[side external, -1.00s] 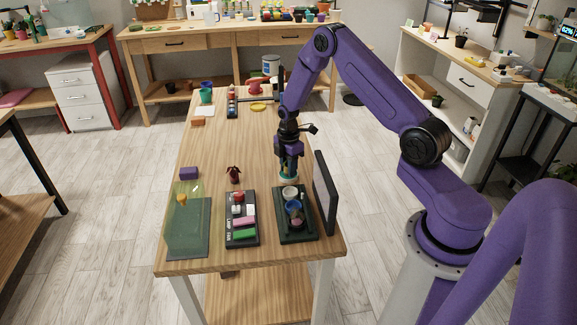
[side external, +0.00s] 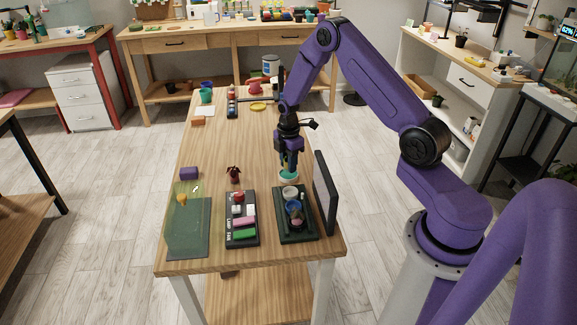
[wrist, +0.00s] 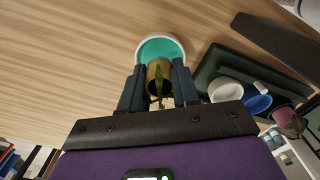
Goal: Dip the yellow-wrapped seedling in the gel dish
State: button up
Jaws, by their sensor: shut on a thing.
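My gripper (wrist: 157,80) is shut on the yellow-wrapped seedling (wrist: 159,72). The seedling shows a brownish-yellow wrap and green leaves pointing toward the wrist camera. The gel dish (wrist: 139,49) is a round white-rimmed dish with teal gel (wrist: 160,47). In the wrist view the wrap overlaps the near part of the gel. In the side external view my gripper (side external: 288,162) is just above the gel dish (side external: 288,177), and its fingers hide most of the seedling. The seedling's lower end is hidden, so I cannot tell whether it touches the gel.
A dark green tray (side external: 282,233) with several cups stands in front of the dish, and an upright dark panel (side external: 325,194) stands to its right. A dark red plant (side external: 234,174), a block tray (side external: 229,240) and a translucent green box (side external: 186,235) are to the left. The table's middle is clear.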

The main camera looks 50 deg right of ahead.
jog(key=shift+r, duration=2.05)
